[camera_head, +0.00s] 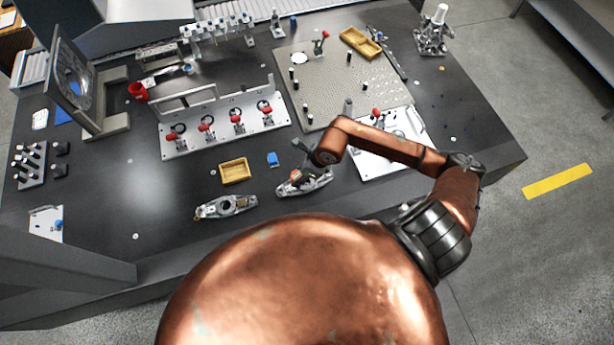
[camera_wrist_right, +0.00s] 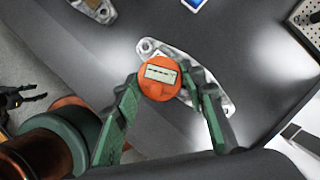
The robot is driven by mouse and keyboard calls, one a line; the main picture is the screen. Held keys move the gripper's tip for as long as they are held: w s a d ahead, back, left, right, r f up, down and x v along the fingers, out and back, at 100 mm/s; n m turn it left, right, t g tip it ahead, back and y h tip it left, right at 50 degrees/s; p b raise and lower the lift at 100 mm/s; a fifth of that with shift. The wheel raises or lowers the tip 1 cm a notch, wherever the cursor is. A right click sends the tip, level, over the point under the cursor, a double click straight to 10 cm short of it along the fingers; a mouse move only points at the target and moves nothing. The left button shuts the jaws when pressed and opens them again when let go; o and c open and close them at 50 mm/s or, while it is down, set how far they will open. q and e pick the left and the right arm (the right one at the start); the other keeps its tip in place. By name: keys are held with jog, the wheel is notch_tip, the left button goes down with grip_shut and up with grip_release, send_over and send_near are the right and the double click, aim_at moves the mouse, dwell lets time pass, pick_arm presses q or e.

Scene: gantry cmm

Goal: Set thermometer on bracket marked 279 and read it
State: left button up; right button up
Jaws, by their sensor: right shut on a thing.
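The thermometer (camera_wrist_right: 160,90) is a round orange body with a pale rectangular display, facing the right wrist camera. My right gripper (camera_wrist_right: 162,84) has its green fingers shut on it. In the head view the thermometer (camera_head: 295,176) is a small red-orange spot at my right gripper (camera_head: 298,168). A grey metal bracket (camera_head: 318,183) lies directly below; its ends show around the thermometer in the wrist view (camera_wrist_right: 222,98). I cannot tell whether the thermometer touches it. A second similar bracket (camera_head: 213,210) lies to the left. No bracket number or display reading is legible. My left gripper is not identifiable.
A plate with red-handled clamps (camera_head: 190,143) and a perforated plate (camera_head: 330,75) stand farther back. The table's front edge is close to the brackets. Bare dark table lies left of the tray.

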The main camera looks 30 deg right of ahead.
jog(key=d+f, duration=0.1)
jog(key=f, duration=0.1)
jog(key=w+d+f, duration=0.1)
jog(key=f, duration=0.2)
jog(key=d+f, duration=0.1)
jog(key=f, duration=0.2)
jog(key=shift+w+d+f, duration=0.1)
jog(key=shift+w+d, duration=0.1)
jog(key=shift+d, duration=0.2)
pick_arm(q)
jog(key=shift+w+r, duration=0.25)
jog(key=shift+r, duration=0.05)
pick_arm(e)
jog(key=shift+f, duration=0.15)
jog(key=o, duration=1.2)
pick_arm(q)
jog(key=shift+s, duration=0.1)
pick_arm(e)
jog(key=shift+d+r, duration=0.1)
jog(key=shift+r, duration=0.1)
pick_arm(q)
jog(key=shift+f, duration=0.25)
pick_arm(e)
jog(key=v, duration=1.1)
jog(key=shift+s+r, duration=0.15)
jog(key=shift+r, duration=0.1)
